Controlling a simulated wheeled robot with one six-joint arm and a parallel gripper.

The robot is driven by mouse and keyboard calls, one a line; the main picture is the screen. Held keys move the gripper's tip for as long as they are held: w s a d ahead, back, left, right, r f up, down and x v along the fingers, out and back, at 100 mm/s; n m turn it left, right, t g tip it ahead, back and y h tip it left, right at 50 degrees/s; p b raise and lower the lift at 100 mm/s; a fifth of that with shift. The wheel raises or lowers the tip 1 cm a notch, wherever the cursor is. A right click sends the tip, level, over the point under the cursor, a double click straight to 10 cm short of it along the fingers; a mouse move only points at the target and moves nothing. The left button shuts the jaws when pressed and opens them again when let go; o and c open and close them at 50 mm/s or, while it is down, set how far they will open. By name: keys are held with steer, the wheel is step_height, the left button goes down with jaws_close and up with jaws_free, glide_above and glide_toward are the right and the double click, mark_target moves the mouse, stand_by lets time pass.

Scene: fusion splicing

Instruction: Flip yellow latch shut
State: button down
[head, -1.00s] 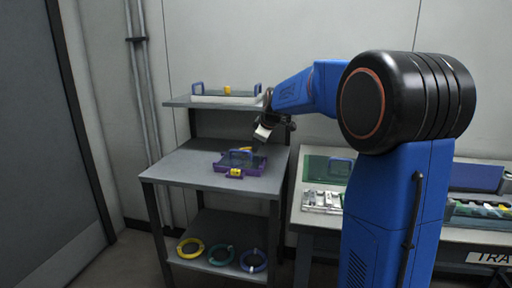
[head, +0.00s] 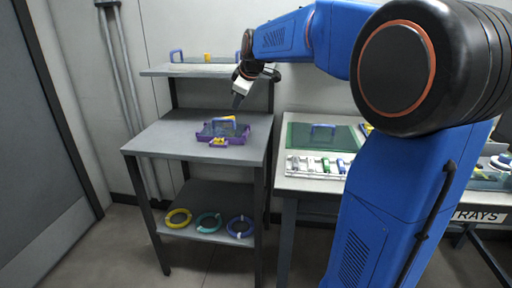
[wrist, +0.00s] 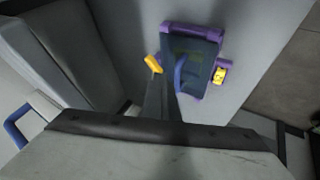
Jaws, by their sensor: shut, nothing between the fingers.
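A purple tray (head: 237,138) with a dark clear lid and a blue handle (head: 217,127) sits on the grey table. The yellow latch (head: 229,118) appears to stick up at the tray's back edge. In the wrist view the latch (wrist: 153,64) lies tilted at the left side of the tray (wrist: 194,28). My gripper (head: 237,104) is shut and empty, pointing down just above and behind the latch. In the wrist view its fingers (wrist: 168,80) overlap the tray's near left part, beside the latch. I cannot tell whether they touch it.
A second yellow piece (head: 219,142) is at the tray's front. An upper shelf (head: 190,70) stands close behind my gripper. Coloured rings lie on the lower shelf (head: 180,230). A bench (head: 316,184) with a green mat stands to the right. The table's left part is clear.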

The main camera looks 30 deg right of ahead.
steer(key=s+a+f+m, duration=0.2)
steer(key=s, duration=1)
steer(key=s+a+f+m+g, duration=0.1)
steer(key=s+a+f+m, duration=0.1)
steer(key=s, duration=1)
steer(key=shift+a+f+m, duration=0.3)
steer(key=shift+a+f, duration=0.15)
steer(key=shift+f, duration=0.3)
steer(key=w+d+r+m+t, duration=0.1)
steer(key=w+d+r+m, duration=0.1)
steer(key=w+m, duration=0.7)
steer(key=w+d+r+m+t, duration=0.2)
steer(key=w+d+r+m, duration=0.1)
steer(key=w+m, duration=0.6)
steer(key=d+m, duration=0.1)
steer(key=m, duration=0.3)
steer(key=shift+d+m, duration=0.2)
steer(key=shift+m, duration=0.2)
steer(key=shift+w+f, duration=0.1)
